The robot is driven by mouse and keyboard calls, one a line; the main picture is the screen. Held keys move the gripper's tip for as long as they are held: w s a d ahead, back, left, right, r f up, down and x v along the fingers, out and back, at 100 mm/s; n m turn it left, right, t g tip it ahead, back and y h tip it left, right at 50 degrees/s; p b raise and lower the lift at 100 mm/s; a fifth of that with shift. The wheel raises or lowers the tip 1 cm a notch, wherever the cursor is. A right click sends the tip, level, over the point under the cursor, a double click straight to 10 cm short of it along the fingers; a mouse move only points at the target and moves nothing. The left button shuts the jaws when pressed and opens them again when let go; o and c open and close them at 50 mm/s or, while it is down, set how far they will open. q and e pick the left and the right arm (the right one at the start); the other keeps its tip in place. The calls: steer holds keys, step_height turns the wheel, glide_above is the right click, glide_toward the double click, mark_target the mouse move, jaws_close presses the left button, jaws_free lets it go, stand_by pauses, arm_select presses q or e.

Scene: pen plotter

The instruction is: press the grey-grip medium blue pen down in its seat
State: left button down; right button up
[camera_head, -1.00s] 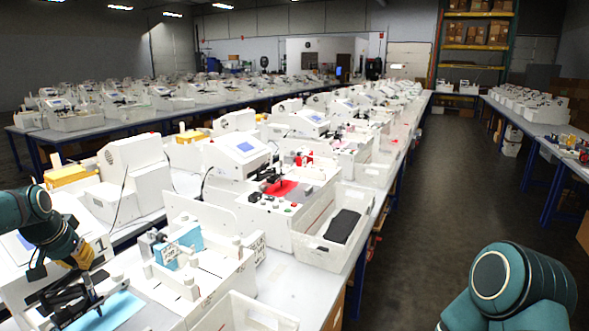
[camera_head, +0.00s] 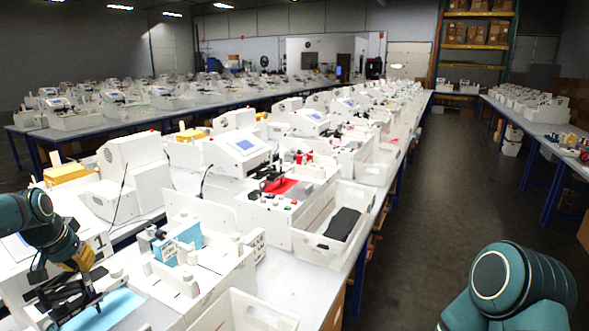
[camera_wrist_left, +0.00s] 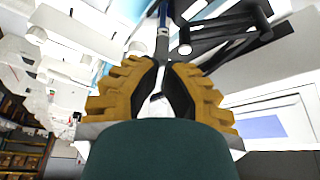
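In the head view my left gripper (camera_head: 82,265), with yellow fingers, is at the lower left over a black pen carriage (camera_head: 62,292). In the left wrist view its fingertips (camera_wrist_left: 163,65) are drawn together at the upper end of a slim pen (camera_wrist_left: 162,42), with dark blue and grey parts. The fingers appear shut on it. The pen stands at the carriage, which also shows in the wrist view (camera_wrist_left: 225,32). Its lower end and seat cannot be made out clearly. My right gripper is out of view.
A light blue sheet (camera_head: 102,312) lies on the plotter under the carriage. To its right stands a white fixture with a blue block (camera_head: 180,245). An open white bin (camera_head: 245,315) is at the front, and other white machines crowd the bench behind.

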arm_select(q)
steer(key=shift+f+b, duration=0.5)
steer(key=shift+f, duration=0.35)
stand_by(0.4)
steer(key=shift+r+p, duration=2.5)
steer(key=shift+r, duration=0.6)
steer(key=shift+f, duration=0.15)
